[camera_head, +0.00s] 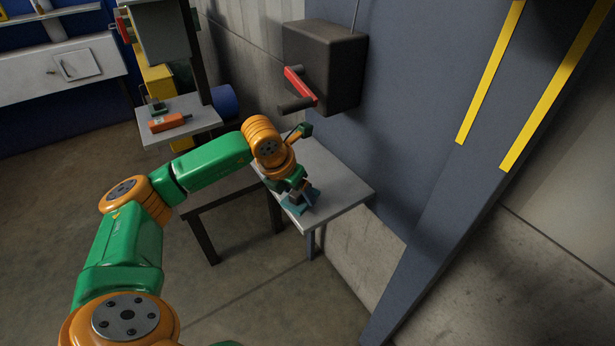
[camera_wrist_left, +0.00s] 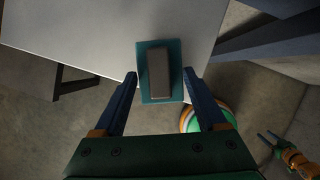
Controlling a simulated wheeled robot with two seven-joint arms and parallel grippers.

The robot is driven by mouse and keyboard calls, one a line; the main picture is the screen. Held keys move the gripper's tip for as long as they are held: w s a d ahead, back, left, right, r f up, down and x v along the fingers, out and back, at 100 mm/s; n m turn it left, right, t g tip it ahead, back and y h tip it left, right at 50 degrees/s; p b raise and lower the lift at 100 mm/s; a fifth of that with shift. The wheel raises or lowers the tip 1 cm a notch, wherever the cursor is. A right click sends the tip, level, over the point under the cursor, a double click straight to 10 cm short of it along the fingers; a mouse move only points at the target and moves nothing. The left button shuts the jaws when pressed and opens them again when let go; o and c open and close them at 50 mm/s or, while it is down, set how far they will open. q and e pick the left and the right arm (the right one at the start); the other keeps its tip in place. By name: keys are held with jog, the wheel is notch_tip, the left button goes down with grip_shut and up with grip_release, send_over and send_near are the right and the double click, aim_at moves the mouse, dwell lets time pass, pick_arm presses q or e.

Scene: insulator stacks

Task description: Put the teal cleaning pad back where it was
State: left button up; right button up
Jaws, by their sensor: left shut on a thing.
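The teal cleaning pad (camera_head: 291,207) is at the front end of the grey side table (camera_head: 343,187). In the left wrist view the pad (camera_wrist_left: 174,52) is a flat teal rectangle with a dark grey block handle (camera_wrist_left: 158,75) on top. My left gripper (camera_head: 298,190) is over the pad, its fingers on either side of it in the left wrist view (camera_wrist_left: 160,74), and is shut on it. The pad overlaps the table's edge in that view; whether it touches the tabletop I cannot tell. My right gripper (camera_wrist_left: 268,138) shows small at the lower right of the left wrist view, away from the table.
A dark box (camera_head: 325,62) with a red-handled lever (camera_head: 299,85) is on the wall above the table. A small shelf (camera_head: 200,125) with an orange tool (camera_head: 170,121) stands to the left. A blue post (camera_head: 470,170) with yellow stripes rises at right. Most of the tabletop is clear.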

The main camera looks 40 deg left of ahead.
aim_at(295, 194)
pick_arm(q)
jog(key=w+p, duration=0.1)
jog(key=w, duration=0.3)
jog(key=shift+f, duration=0.95)
jog(key=o, duration=1.1)
jog(key=shift+o, duration=0.2)
jog(key=shift+s+r, duration=0.1)
jog(key=shift+r, duration=0.25)
jog(key=v, duration=1.1)
jog(key=shift+s+r, duration=0.15)
jog(key=shift+r, duration=0.15)
